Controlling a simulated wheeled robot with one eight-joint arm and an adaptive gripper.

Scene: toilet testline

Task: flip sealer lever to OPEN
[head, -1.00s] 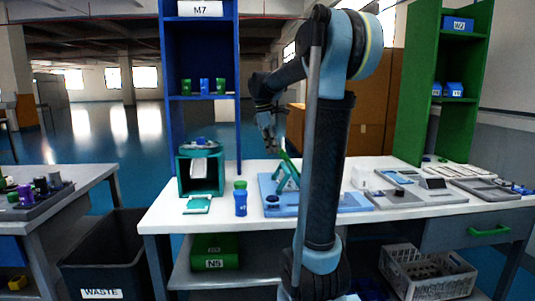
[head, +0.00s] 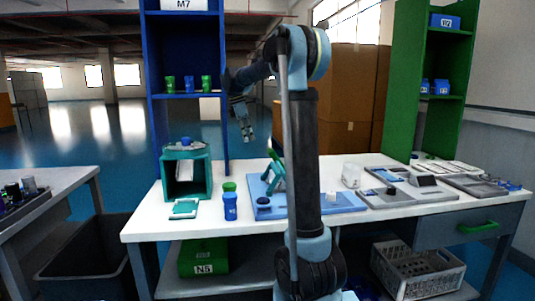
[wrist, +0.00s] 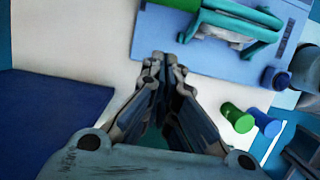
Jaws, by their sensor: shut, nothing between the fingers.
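The sealer (head: 275,180) is a teal frame standing on a light blue base board (head: 342,203) on the white table. Its green lever (head: 272,154) slants up and to the left. My gripper (head: 250,138) is shut and empty, up and to the left of the lever tip and apart from it.
A teal box (head: 186,177) is further left, before a blue shelf (head: 190,125). A white cup (head: 351,175) and grey trays (head: 400,190) are to the right.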

